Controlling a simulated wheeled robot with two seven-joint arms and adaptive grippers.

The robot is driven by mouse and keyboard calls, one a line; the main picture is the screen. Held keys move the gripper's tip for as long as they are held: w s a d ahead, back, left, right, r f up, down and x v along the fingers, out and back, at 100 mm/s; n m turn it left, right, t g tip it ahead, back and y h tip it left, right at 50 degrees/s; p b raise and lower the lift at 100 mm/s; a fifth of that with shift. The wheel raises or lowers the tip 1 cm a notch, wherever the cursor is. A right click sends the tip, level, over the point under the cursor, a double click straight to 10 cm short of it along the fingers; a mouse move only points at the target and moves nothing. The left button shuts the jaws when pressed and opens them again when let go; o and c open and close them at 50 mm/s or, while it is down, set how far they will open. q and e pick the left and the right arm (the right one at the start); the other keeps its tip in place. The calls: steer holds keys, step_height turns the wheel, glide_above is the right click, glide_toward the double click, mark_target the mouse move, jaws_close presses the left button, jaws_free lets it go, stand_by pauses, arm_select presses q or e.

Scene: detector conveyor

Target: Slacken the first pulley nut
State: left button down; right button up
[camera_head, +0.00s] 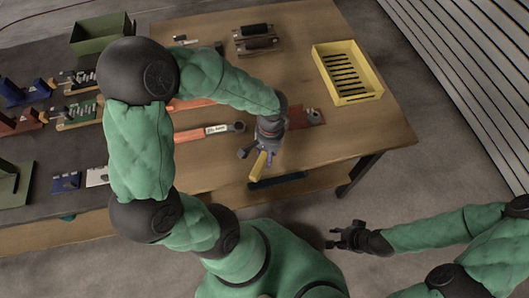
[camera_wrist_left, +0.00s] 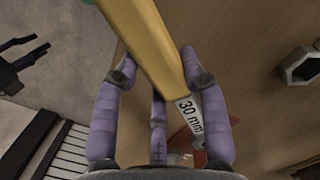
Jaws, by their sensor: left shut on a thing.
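My left gripper (camera_head: 265,155) is shut on a yellow-handled tool (camera_head: 259,164), above the front edge of the wooden table. In the left wrist view the yellow tool (camera_wrist_left: 142,42) runs between the purple fingers of the left gripper (camera_wrist_left: 155,75). A white label reading 30 mm (camera_wrist_left: 190,112) shows beside the right finger. The tool's working end cannot be made out. My right gripper (camera_head: 348,237) is open and empty, off the table at the lower right; it also shows in the left wrist view (camera_wrist_left: 22,65). I cannot make out a pulley nut in either view.
Orange wrenches lie on the table, one with a white label (camera_head: 218,129) and dark ring end. A red plate (camera_head: 305,117) lies right of the left gripper. A yellow slotted tray (camera_head: 368,88) stands at right. A black bar (camera_head: 278,180) lies along the front. Fixtures crowd the left.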

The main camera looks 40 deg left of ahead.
arm_select(q)
steer(key=shift+w+d, duration=0.1)
steer(key=shift+d, duration=0.1)
stand_by(0.3)
steer(key=shift+w+d+n+b, duration=0.2)
steer(key=shift+d+n, duration=0.3)
steer(key=shift+w+d+n+b, duration=0.15)
steer(key=shift+d+n, duration=0.3)
steer(key=shift+n, duration=0.05)
steer(key=shift+w+d+n+b, duration=0.2)
steer(key=shift+w+d+n, duration=0.1)
steer(key=shift+d+n, duration=0.2)
steer(key=shift+w+d+n+b, duration=0.15)
steer(key=shift+w+d+n, duration=0.1)
steer(key=shift+d+n, duration=0.2)
steer(key=shift+d, duration=0.1)
steer(key=shift+w+d, duration=0.2)
steer(key=shift+d, duration=0.05)
steer(key=shift+w+d+n+h+b, duration=0.3)
steer(key=shift+w+d+n, duration=0.25)
steer(key=shift+n, duration=0.3)
steer(key=shift+d, duration=0.1)
